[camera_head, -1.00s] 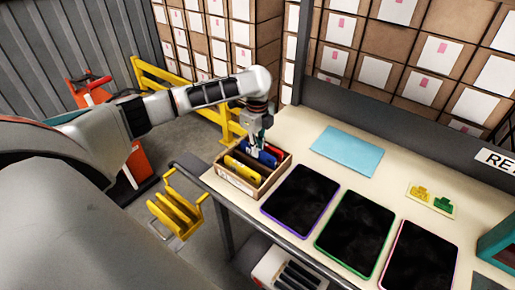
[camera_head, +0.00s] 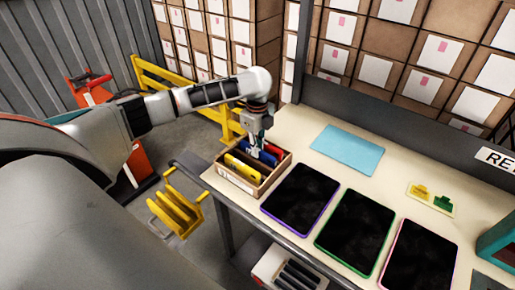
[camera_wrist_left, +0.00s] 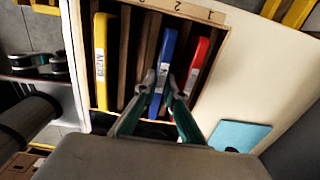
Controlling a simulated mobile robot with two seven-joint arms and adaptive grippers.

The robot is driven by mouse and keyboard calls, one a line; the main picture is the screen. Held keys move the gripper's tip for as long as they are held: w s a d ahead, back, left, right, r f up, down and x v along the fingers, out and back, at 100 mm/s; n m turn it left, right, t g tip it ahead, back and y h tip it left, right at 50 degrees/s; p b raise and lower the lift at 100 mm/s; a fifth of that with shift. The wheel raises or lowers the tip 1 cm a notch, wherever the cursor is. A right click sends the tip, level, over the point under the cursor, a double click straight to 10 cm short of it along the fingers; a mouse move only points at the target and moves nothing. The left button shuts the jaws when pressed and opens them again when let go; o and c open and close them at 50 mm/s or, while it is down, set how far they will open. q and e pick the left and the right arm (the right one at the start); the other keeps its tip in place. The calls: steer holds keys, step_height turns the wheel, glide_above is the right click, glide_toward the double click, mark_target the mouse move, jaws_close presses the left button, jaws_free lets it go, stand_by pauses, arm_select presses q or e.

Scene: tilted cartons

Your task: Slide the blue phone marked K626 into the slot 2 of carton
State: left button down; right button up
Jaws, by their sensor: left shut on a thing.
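The open wooden carton (camera_head: 236,187) stands at the table's left front corner; its inside and slot labels show in the left wrist view (camera_wrist_left: 207,13). My left gripper (camera_head: 257,150) is over the carton, shut on the blue phone (camera_head: 271,158). In the left wrist view the fingers (camera_wrist_left: 161,92) pinch the blue phone (camera_wrist_left: 166,48), which lines up with the gap below the label 2. How deep it sits I cannot tell; its marking is not readable. A red phone (camera_wrist_left: 201,56) is on its right, and a yellow phone (camera_wrist_left: 100,50) marked M209 on its left. My right gripper is not in view.
Purple-, green- and pink-edged tablets (camera_head: 299,198) lie right of the carton. A light-blue sheet (camera_head: 348,149) and a small card with yellow and green pieces (camera_head: 431,199) lie behind them. A yellow rack (camera_head: 176,208) stands off the table's left edge.

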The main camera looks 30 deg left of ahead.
arm_select(q)
steer(key=c, duration=2)
jaws_free()
steer(key=shift+c, duration=0.2)
step_height(320, 180, up, 12)
step_height(320, 180, up, 7)
steer(key=shift+s, duration=0.1)
